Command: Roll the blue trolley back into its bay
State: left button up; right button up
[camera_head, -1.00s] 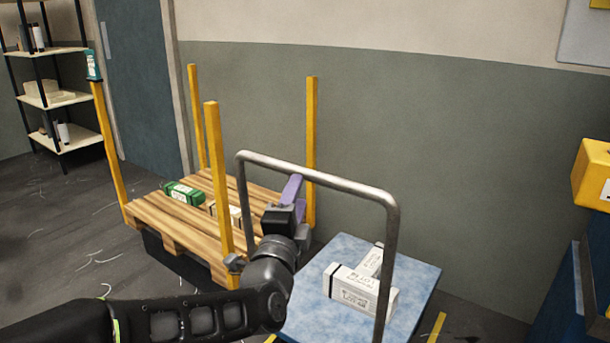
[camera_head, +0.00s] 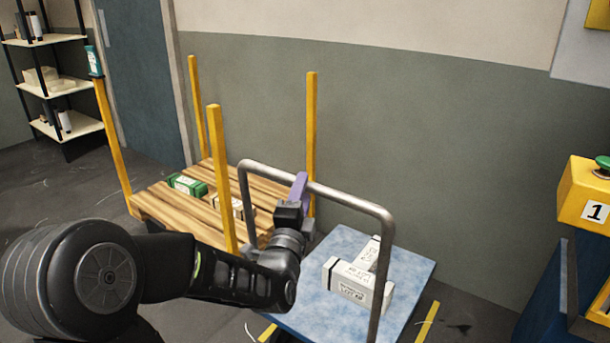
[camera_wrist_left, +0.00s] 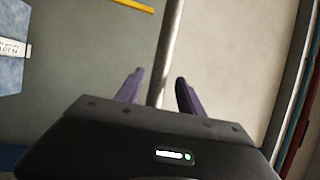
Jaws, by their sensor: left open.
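The blue trolley (camera_head: 310,305) has a flat blue deck and a grey tubular push handle (camera_head: 350,200) standing at its near side. Two white labelled boxes (camera_head: 350,283) lie on the deck. My left gripper (camera_head: 300,186) is at the handle's top bar, its purple fingers open. In the left wrist view, the bar (camera_wrist_left: 166,55) runs between the two spread fingers (camera_wrist_left: 158,88); whether either touches it I cannot tell. Yellow floor strips (camera_head: 428,320) show beside the deck, perhaps bay markings. My arm hides the trolley's left part. My right gripper is out of view.
A wooden pallet stand (camera_head: 165,205) with yellow posts and a green box (camera_head: 187,186) stands close on the left. The wall (camera_head: 430,150) is behind the trolley. A yellow button box (camera_head: 583,197) marked 1 is at the right, above a blue cabinet.

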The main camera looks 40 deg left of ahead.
pick_arm(q)
jog(key=shift+x, duration=1.3)
jog(key=shift+c, duration=0.5)
grip_shut()
